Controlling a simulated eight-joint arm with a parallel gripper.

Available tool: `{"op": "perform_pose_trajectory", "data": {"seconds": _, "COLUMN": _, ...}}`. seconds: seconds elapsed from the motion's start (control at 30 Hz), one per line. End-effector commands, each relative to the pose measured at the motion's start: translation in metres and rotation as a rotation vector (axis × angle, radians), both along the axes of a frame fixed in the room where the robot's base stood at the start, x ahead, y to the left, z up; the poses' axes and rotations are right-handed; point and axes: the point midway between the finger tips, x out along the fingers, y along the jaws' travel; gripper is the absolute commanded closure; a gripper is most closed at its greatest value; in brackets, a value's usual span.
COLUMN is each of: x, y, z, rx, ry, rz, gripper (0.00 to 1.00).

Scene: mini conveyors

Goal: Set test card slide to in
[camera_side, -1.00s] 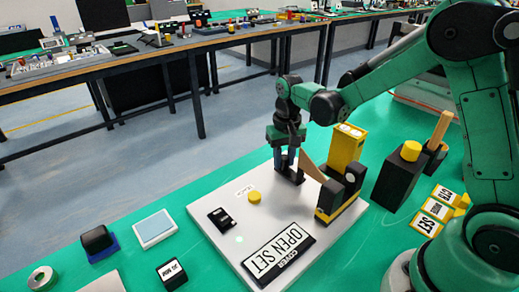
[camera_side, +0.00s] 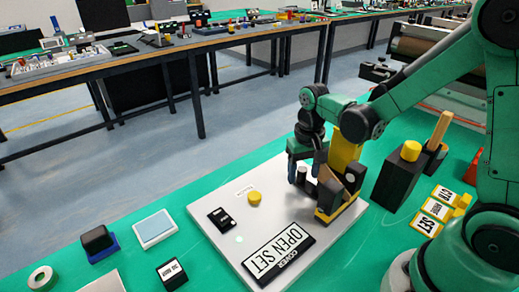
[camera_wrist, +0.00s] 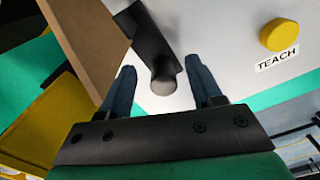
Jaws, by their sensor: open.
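What looks like the test card slide is a black strip with a round black knob (camera_wrist: 163,78), on the grey plate in the wrist view. The knob also shows in the side view (camera_side: 301,174), beside my gripper. My gripper (camera_wrist: 163,85) is open, and the knob appears between its two blue-grey fingertips with gaps on both sides. In the side view, my gripper (camera_side: 309,184) is low over the plate, next to the yellow and black fixture (camera_side: 346,143). A tan board (camera_wrist: 85,35) stands left of the knob in the wrist view. The far end of the strip is partly hidden.
A yellow TEACH button (camera_wrist: 279,35) is right of the knob. The grey plate (camera_side: 215,240) also carries a black switch (camera_side: 221,218) and an OPEN SET cover sign (camera_side: 280,252). A black block with a yellow top (camera_side: 398,175) stands right of the fixture.

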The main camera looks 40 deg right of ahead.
Motion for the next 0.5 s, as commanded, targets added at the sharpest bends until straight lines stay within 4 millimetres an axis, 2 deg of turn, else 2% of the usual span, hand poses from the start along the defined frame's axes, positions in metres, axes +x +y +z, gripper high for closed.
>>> {"op": "perform_pose_trajectory", "data": {"seconds": 0.17, "x": 0.001, "y": 0.000, "z": 0.006, "rx": 0.001, "ry": -0.001, "rz": 0.000, "gripper": 0.42}}
{"op": "perform_pose_trajectory", "data": {"seconds": 0.5, "x": 0.000, "y": 0.000, "z": 0.047, "rx": 0.000, "ry": 0.000, "rz": 0.000, "gripper": 0.42}}
